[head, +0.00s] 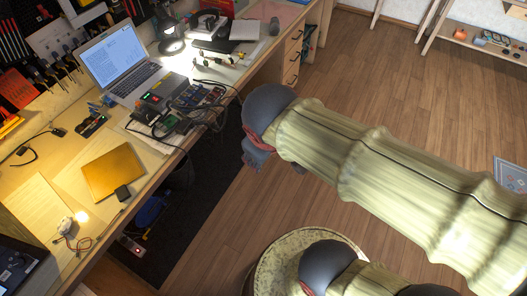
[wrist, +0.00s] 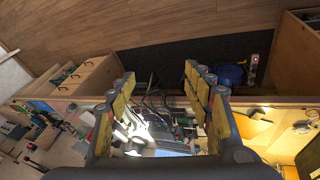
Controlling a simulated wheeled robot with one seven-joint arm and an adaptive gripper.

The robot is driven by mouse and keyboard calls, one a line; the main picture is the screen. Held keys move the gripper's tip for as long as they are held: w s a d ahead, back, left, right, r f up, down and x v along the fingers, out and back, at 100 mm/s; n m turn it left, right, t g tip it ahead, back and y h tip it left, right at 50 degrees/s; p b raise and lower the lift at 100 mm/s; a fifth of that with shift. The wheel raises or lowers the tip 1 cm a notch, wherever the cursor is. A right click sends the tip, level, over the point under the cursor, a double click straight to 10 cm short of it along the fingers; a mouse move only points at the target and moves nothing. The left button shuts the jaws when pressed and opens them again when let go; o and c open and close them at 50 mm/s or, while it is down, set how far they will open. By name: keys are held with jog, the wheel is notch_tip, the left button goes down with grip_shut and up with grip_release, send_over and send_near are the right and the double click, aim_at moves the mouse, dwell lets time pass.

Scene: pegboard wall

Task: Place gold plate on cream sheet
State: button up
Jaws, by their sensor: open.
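The gold plate (head: 113,172) is a flat, square, shiny sheet lying on the workbench at the left of the head view. A pale cream sheet (head: 72,184) lies flat beside it and seems to reach under its left edge; another pale sheet (head: 36,207) lies farther left, and I cannot tell for certain which is the task's sheet. A small black block (head: 122,194) sits at the plate's front edge. My gripper (wrist: 160,95) is open and empty in the wrist view, above the floor and bench edge, well away from the plate. In the head view my arm mostly hides it.
A laptop (head: 115,62), dark electronics with cables (head: 190,105) and a lamp (head: 171,42) stand on the bench beyond the plate. A small motor with wires (head: 68,226) lies near the front left. Tools hang on the pegboard. A round stool (head: 285,262) stands below my arm.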

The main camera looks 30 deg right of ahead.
jog(key=r+m, duration=0.1)
jog(key=s+a+r+m+y, duration=0.1)
jog(key=s+r+m+t+y, duration=0.1)
jog(key=shift+s+a+m, duration=0.25)
jog(key=shift+a+m, duration=0.05)
jog(key=shift+m, duration=0.1)
jog(key=shift+r, duration=0.1)
jog(key=shift+r, duration=0.15)
jog(key=shift+c, duration=1.2)
